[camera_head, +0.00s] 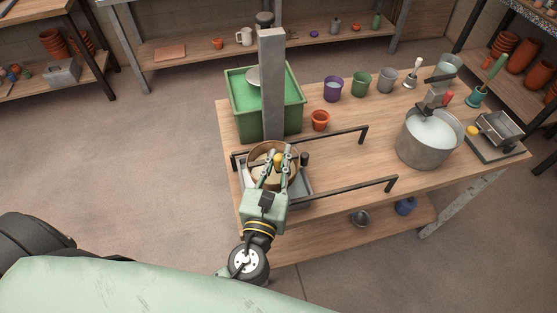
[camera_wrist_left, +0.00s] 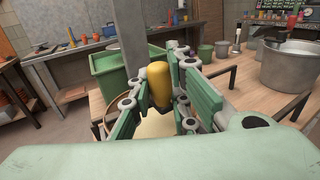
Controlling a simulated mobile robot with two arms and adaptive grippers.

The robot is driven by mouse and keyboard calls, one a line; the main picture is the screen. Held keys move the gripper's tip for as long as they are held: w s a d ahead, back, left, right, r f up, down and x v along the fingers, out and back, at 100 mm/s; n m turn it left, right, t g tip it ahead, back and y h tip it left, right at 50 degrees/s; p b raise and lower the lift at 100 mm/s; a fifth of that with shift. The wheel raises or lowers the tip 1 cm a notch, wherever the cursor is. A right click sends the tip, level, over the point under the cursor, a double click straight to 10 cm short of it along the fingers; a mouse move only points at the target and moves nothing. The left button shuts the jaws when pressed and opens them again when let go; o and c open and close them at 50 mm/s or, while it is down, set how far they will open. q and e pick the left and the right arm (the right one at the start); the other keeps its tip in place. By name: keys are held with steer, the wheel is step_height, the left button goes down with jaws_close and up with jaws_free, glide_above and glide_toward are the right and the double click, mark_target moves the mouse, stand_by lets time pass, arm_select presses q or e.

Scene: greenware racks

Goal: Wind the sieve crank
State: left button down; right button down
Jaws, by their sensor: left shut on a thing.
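The round sieve (camera_head: 257,150), with a tan rim and pale inside, sits over a grey tray (camera_head: 304,187) at the left end of the wooden table. My left gripper (camera_head: 277,163) reaches over the sieve from the front, shut on the yellow crank knob (camera_head: 278,158). In the left wrist view the yellow knob (camera_wrist_left: 159,84) stands upright between the fingers, and the sieve (camera_wrist_left: 157,126) shows below it. The rest of the crank is mostly hidden by the fingers. My right gripper is not in view.
A grey post (camera_head: 272,85) rises close behind the sieve, by a green tub (camera_head: 238,107). Dark rails (camera_head: 345,190) run beside the sieve. An orange pot (camera_head: 320,121), several cups and a large metal bucket (camera_head: 424,150) stand to the right.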

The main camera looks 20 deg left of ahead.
arm_select(q)
steer(key=shift+a+r+m+h, duration=0.1)
steer(key=shift+m+h, duration=0.2)
steer(key=shift+h, duration=0.2)
steer(key=shift+s+h, duration=0.1)
steer(key=shift+h, duration=0.2)
steer(key=shift+s+a+m+h, duration=0.15)
steer(key=shift+a+m+h, duration=0.15)
steer(key=shift+m+h, duration=0.6)
steer(key=h, duration=0.1)
steer(key=m+h, duration=0.1)
steer(key=shift+s+a+f+h+b, duration=0.1)
steer(key=shift+a+f+h+b, duration=0.1)
steer(key=shift+a+h+b, duration=0.15)
steer(key=m+h+b, duration=0.1)
steer(key=m+g+h+b, duration=0.1)
steer(key=h+b, duration=0.1)
steer(key=shift+s+a+f+m+h+b, duration=0.1)
steer(key=shift+a+m+h+b, duration=0.2)
steer(key=shift+a+m, duration=0.1)
steer(key=shift+a+r+m+g+h+b, duration=0.15)
steer(key=shift+r+m+g+h+b, duration=0.1)
steer(key=shift+m+g+h+b, duration=0.45)
steer(key=c, duration=1.7)
jaws_free()
steer(key=shift+s, duration=0.1)
